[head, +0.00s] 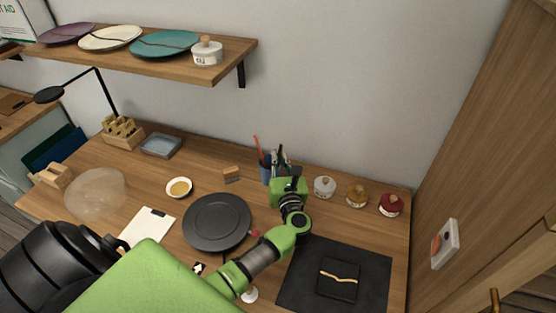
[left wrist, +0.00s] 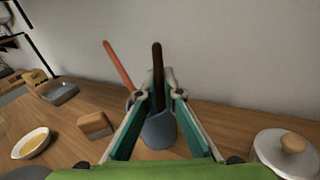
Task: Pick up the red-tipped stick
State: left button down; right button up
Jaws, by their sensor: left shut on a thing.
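My left gripper (left wrist: 158,92) is shut on a dark brown stick (left wrist: 157,60), which stands upright between the fingertips over a blue-grey cup (left wrist: 160,130). In the head view the left gripper (head: 281,168) is at the cup (head: 265,170), near the back wall. An orange-red stick (left wrist: 120,66) leans left in the cup, outside the fingers; it also shows in the head view (head: 257,145). The lower ends of the sticks are hidden in the cup. I cannot tell whether the held stick has a red tip. My right gripper is not in view.
A small wooden block (head: 231,174) is left of the cup, and lidded jars (head: 325,187) stand to its right. A dark round plate (head: 217,222) and a black mat (head: 375,270) lie nearer. A shelf with plates (head: 150,60) hangs at upper left.

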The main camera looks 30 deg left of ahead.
pick_arm(q)
notch_tip(320, 180, up, 10)
jog(key=shift+f+b, duration=0.1)
jog(key=shift+b, duration=0.25)
jog(key=c, duration=2.8)
grip_release()
grip_shut()
